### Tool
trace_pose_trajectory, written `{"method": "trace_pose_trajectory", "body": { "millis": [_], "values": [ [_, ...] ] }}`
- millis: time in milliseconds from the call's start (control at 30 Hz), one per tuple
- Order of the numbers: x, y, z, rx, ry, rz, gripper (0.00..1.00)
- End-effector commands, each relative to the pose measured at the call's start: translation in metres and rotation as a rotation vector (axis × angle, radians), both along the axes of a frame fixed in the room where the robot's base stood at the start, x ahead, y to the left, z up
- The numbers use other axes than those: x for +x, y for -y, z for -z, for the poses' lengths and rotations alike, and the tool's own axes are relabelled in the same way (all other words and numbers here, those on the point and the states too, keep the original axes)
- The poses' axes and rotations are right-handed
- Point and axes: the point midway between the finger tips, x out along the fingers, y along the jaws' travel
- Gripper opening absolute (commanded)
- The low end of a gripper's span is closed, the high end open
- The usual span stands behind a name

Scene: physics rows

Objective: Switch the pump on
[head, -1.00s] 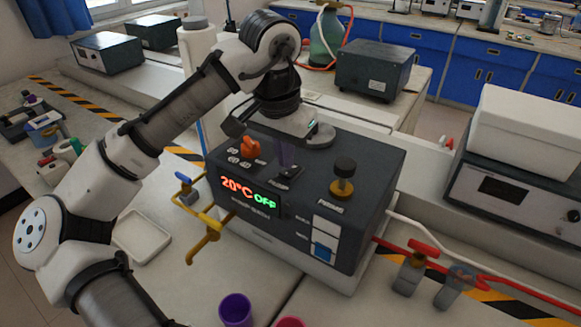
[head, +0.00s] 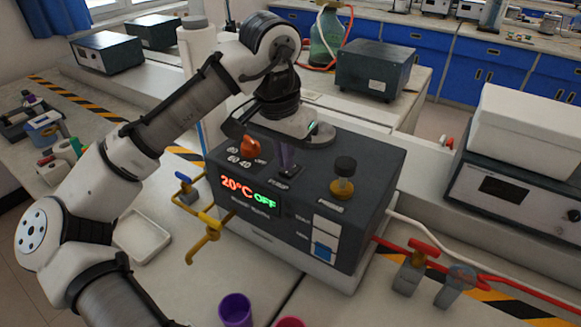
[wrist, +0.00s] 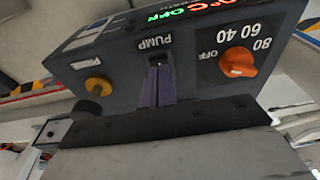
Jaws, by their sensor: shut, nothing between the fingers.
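The dark water-bath unit (head: 290,248) stands on the bench below my arm. Its display (head: 248,190) reads 20°C in red and OFF in green. The pump switch (wrist: 157,62), labelled PUMP, is on the unit's top panel, largely covered by my fingers. My gripper (wrist: 157,80) is shut and empty, its purple fingertips right at the switch. In the head view my gripper (head: 288,172) points down at the switch; I cannot tell whether it touches. The switch's position is hidden.
An orange temperature knob (wrist: 238,62) is beside the pump switch. A black-topped brass knob (head: 343,178) stands on the other side. Yellow taps (head: 207,228) project from the unit's left. Red and white hoses (head: 470,275) run off right.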

Motion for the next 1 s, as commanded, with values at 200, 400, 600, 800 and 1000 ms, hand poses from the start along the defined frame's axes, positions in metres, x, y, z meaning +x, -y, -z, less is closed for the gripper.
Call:
{"method": "trace_pose_trajectory", "body": {
  "millis": [200,400,600,800,1000],
  "values": [
    [0.0,0.0,0.004,0.0,0.0,0.0,0.0],
    [0.0,0.0,0.007,0.0,0.0,0.0,0.0],
    [0.0,0.0,0.01,0.0,0.0,0.0,0.0],
    [0.0,0.0,0.013,0.0,0.0,0.0,0.0],
    [0.0,0.0,0.013,0.0,0.0,0.0,0.0]
  ]
}}
